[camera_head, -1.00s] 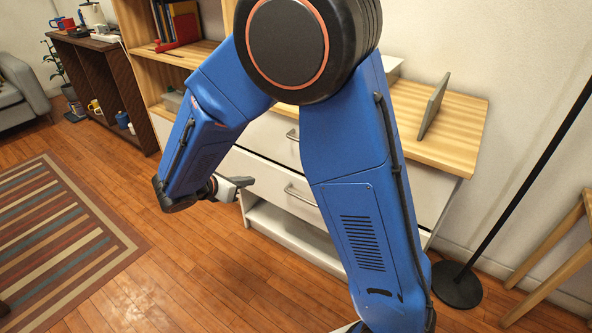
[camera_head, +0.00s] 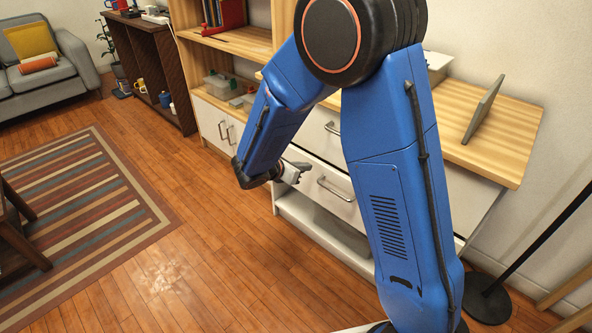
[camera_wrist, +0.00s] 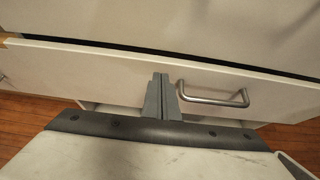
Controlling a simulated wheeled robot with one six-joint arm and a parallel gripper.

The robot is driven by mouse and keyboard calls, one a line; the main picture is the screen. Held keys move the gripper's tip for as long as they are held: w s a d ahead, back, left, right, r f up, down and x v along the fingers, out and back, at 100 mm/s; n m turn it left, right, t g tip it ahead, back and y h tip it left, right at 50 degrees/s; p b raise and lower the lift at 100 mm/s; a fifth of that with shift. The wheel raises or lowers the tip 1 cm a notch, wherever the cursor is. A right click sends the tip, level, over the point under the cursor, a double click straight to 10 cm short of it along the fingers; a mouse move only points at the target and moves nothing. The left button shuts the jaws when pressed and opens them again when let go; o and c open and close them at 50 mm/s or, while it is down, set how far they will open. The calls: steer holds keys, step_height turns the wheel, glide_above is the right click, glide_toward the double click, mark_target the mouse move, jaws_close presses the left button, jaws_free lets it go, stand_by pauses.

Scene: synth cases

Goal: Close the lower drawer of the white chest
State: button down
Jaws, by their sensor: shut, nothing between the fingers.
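The white chest (camera_head: 476,200) with a wooden top stands right of centre in the head view, partly hidden behind my blue arm. Its lower drawer (camera_head: 322,180) has a silver bar handle (camera_head: 338,190). In the wrist view the lower drawer's white front (camera_wrist: 90,72) spans the picture, with the handle (camera_wrist: 213,97) right of my fingers. A dark gap runs along its top edge, so it stands somewhat open. My gripper (camera_head: 302,170) is shut and empty, at the drawer front left of the handle; its fingers also show in the wrist view (camera_wrist: 160,80). I cannot tell whether they touch the front.
The upper drawer's handle (camera_head: 331,128) shows above. An open white compartment (camera_head: 320,220) lies below the lower drawer. A grey panel (camera_head: 483,108) stands on the top. A black lamp base (camera_head: 487,298) is at the right. The wood floor (camera_head: 200,250) left of the chest is clear.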

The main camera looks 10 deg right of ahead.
mark_target(316, 160)
steer(key=shift+w+d, duration=0.65)
steer(key=shift+d, duration=0.25)
steer(key=shift+w+d, duration=0.6)
steer(key=shift+d, duration=0.25)
steer(key=shift+w+d, duration=0.15)
steer(key=shift+w, duration=0.05)
steer(key=shift+r, duration=0.1)
